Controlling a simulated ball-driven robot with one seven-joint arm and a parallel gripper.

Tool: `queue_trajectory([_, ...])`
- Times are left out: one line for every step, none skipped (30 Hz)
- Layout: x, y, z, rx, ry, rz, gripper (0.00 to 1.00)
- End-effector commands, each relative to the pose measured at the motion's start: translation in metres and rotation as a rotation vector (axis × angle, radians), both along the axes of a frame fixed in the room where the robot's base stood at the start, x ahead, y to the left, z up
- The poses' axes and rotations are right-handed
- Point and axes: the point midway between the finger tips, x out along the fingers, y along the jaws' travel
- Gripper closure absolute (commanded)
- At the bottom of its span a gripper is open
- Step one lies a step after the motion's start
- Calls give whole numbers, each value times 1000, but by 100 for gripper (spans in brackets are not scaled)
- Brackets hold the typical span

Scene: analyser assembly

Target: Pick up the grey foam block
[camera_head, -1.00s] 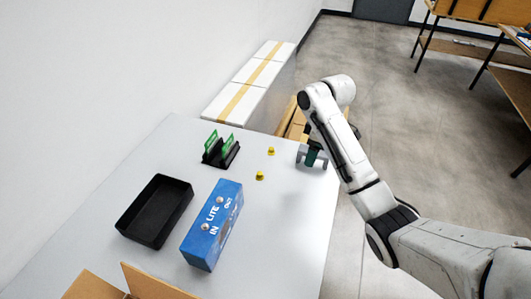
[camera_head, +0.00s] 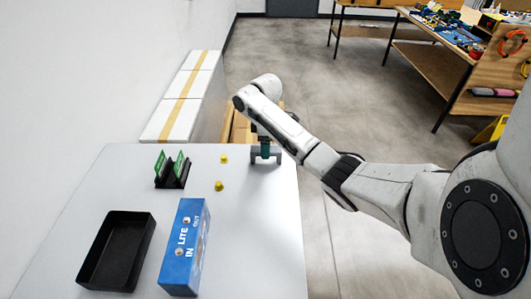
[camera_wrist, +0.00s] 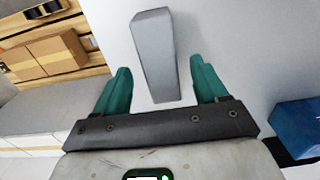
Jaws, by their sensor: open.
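The grey foam block (camera_wrist: 154,55) is long and light grey in the wrist view. It sits on the white table between the two teal fingers of my gripper (camera_wrist: 160,72). The gripper is open, with a gap between the block and each finger. In the head view the block (camera_head: 278,159) shows at the table's far right corner, partly hidden by my gripper (camera_head: 265,153). I cannot tell the exact height of the fingertips above the table.
On the white table (camera_head: 240,235) are two yellow pieces (camera_head: 219,186), a black rack with green boards (camera_head: 172,172), a black tray (camera_head: 117,250) and a blue box (camera_head: 186,245). White boxes (camera_head: 182,95) stand behind the table.

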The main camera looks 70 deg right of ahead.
Motion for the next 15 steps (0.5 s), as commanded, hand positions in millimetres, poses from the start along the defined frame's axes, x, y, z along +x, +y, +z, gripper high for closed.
queue_trajectory([0, 0, -7, 2, 4, -1, 28])
queue_trajectory([1, 1, -12, 1, 4, -1, 28])
queue_trajectory([1, 1, -18, 2, 4, -2, 28])
queue_trajectory([1, 1, -22, 1, 2, -2, 28])
queue_trajectory([1, 1, -25, 1, 1, -1, 28])
queue_trajectory([1, 1, -29, 1, 2, -1, 28])
queue_trajectory([1, 1, -31, 1, 1, -1, 28])
queue_trajectory([1, 1, -32, 1, 0, -1, 28])
queue_trajectory([1, 1, -33, 0, 0, -1, 28])
queue_trajectory([1, 1, -34, 0, 0, -1, 28])
queue_trajectory([1, 1, -34, 0, -1, -1, 28])
queue_trajectory([2, 1, -34, 0, -1, -1, 28])
queue_trajectory([2, 1, -34, 0, -1, -1, 28])
queue_trajectory([2, 1, -34, 0, -1, -1, 28])
queue_trajectory([1, 1, -34, 0, -1, -1, 28])
